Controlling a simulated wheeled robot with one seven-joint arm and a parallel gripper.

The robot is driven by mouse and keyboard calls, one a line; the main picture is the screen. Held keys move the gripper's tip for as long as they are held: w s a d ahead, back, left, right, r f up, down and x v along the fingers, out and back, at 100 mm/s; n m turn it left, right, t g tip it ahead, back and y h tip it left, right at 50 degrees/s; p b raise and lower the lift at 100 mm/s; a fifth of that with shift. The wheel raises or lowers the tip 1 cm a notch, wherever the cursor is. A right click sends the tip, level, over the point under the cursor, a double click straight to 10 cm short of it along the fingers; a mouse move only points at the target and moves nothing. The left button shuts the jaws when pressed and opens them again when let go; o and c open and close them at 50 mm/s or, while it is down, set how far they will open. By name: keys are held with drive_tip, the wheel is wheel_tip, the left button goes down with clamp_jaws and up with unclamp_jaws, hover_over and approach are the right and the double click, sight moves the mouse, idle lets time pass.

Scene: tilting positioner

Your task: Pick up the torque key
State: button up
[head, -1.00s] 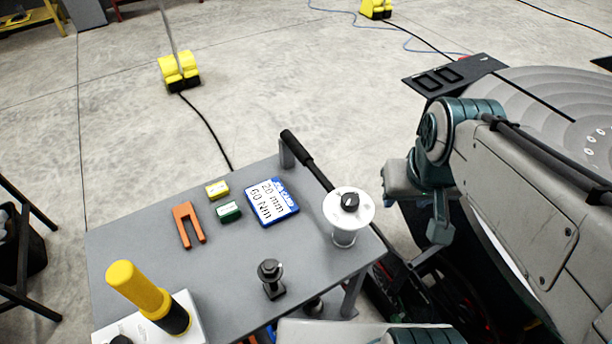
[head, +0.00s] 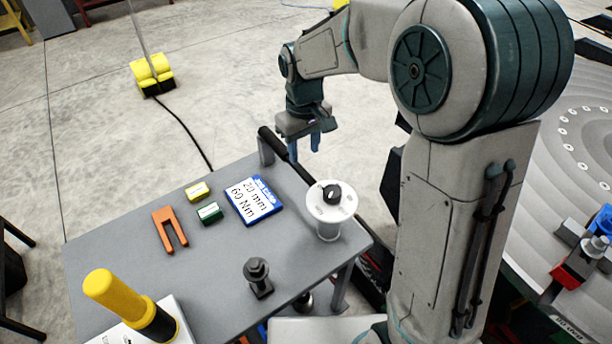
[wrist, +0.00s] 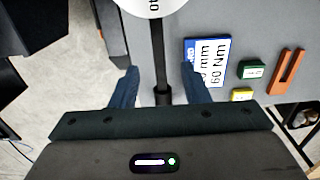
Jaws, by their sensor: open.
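The torque key appears to be the long black bar with a thick black handle (head: 272,143) at the far right edge of the grey table. Its thin shaft (wrist: 157,45) runs toward the white round-topped post (head: 331,200). My gripper (head: 304,147) has blue fingers pointing down, open and empty, near the far right table edge. In the wrist view my gripper (wrist: 158,73) has one finger on each side of the bar, with clear gaps. The height between fingers and bar is hard to tell. Part of the handle is hidden behind my gripper body in the wrist view.
On the table (head: 100,250) lie a blue-framed card (head: 254,200), yellow (head: 198,192) and green (head: 209,212) blocks and an orange fork (head: 168,230). A black bolt-like piece (head: 258,278) and a yellow-handled tool (head: 120,297) stand nearer. The positioner disc (head: 560,180) is at right.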

wheel_tip(320, 180, down, 12)
drive_tip(key=p, duration=0.2)
drive_tip(key=shift+d+f+p, duration=0.1)
drive_tip(key=shift+f+p, duration=0.05)
drive_tip(key=shift+p, duration=0.15)
drive_tip(key=shift+w, duration=0.15)
clamp_jaws()
